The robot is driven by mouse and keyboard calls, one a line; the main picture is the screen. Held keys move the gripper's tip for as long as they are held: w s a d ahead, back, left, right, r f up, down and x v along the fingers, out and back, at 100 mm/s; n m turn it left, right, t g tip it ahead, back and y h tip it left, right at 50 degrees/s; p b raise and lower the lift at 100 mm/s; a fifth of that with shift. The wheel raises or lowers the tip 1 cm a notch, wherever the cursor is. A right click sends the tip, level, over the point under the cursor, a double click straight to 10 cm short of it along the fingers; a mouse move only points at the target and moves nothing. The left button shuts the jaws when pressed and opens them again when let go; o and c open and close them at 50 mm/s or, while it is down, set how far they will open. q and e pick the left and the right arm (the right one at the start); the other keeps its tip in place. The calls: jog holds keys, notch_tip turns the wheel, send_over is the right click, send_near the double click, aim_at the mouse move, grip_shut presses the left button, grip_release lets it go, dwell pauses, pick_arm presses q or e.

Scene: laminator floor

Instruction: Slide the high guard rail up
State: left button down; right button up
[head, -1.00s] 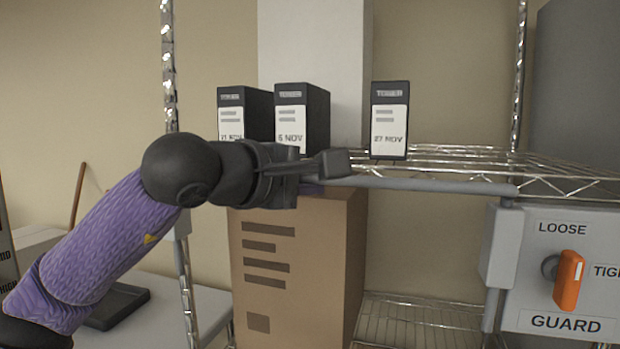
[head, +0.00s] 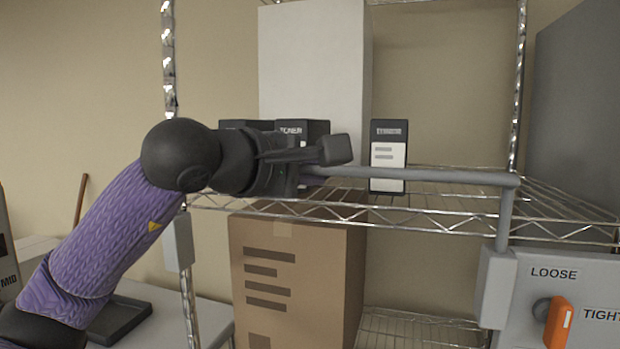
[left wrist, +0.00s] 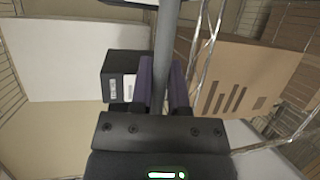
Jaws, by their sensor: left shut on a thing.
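The high guard rail (head: 425,174) is a grey bar along the front of the wire shelf, raised above the shelf's front edge. Its right upright (head: 504,220) drops into a grey block (head: 496,285). My left gripper (head: 318,163) is shut on the rail near its left part. In the left wrist view the rail (left wrist: 166,45) runs between the two purple-padded fingers (left wrist: 162,88). The rail's left end is hidden behind my gripper. An orange knob (head: 559,322) sits at lower right, beside the words LOOSE and TIGHT. My right gripper is not in view.
Black toner boxes stand on the wire shelf (head: 430,218); one (head: 388,155) is just behind the rail, others are partly hidden by my gripper. A white box (head: 315,60) stands behind. A cardboard box (head: 295,290) is below. Chrome posts (head: 169,60) flank the shelf.

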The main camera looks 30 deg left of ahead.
pick_arm(q)
notch_tip(320, 180, up, 2)
jog(key=shift+r, duration=0.1)
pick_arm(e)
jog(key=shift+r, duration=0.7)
pick_arm(q)
jog(key=c, duration=0.6)
grip_release()
jog(key=shift+f, duration=0.2)
jog(key=shift+s, duration=0.1)
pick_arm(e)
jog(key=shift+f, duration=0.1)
pick_arm(q)
jog(key=b+v, duration=0.2)
jog(key=v, duration=0.7)
jog(key=shift+s+a, duration=0.15)
jog(key=shift+s, duration=0.25)
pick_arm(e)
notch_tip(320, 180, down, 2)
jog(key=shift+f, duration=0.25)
